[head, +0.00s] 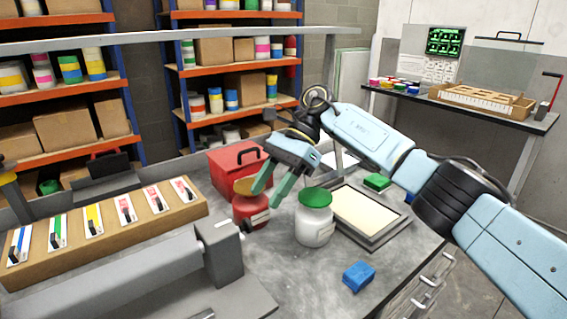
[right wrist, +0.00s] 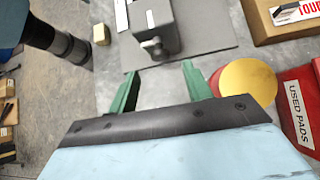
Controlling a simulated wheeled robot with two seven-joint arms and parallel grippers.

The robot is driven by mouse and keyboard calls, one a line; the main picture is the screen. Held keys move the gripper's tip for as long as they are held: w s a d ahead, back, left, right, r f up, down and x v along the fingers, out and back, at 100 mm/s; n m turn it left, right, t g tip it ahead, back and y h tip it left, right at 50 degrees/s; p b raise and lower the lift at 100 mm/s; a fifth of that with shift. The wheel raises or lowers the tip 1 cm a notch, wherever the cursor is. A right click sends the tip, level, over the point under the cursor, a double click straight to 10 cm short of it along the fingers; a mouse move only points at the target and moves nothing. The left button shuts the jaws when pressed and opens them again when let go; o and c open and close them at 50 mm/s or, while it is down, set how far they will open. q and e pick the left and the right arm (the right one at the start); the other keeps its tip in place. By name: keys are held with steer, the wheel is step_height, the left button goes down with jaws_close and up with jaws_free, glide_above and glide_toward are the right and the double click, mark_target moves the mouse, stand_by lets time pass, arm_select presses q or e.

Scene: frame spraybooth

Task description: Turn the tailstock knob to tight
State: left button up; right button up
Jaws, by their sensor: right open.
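The tailstock (head: 222,255) is a grey block at the right end of a long grey bar in the head view. The right wrist view shows it (right wrist: 168,22) from above with a small white label. I cannot make out the knob's setting. My right gripper (head: 263,198) is open and empty, its green fingers pointing down beside the red jar in the head view. In the right wrist view, the gripper (right wrist: 160,72) has the knob beyond its fingertips, apart from them. My left gripper is not in view.
A red jar (head: 250,212) and a white jar with a green lid (head: 313,227) stand close to the gripper. A red box (right wrist: 305,88) marked USED PADS is nearby. A sample board (head: 150,228) lies behind the bar. A blue block (head: 358,277) lies at the front right.

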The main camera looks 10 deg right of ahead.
arm_select(q)
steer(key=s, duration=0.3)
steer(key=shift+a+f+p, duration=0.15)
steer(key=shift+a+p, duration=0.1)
steer(key=shift+p, duration=0.1)
arm_select(e)
steer(key=v, duration=0.6)
steer(key=shift+w+d+r, duration=0.15)
steer(key=shift+d+r, duration=0.05)
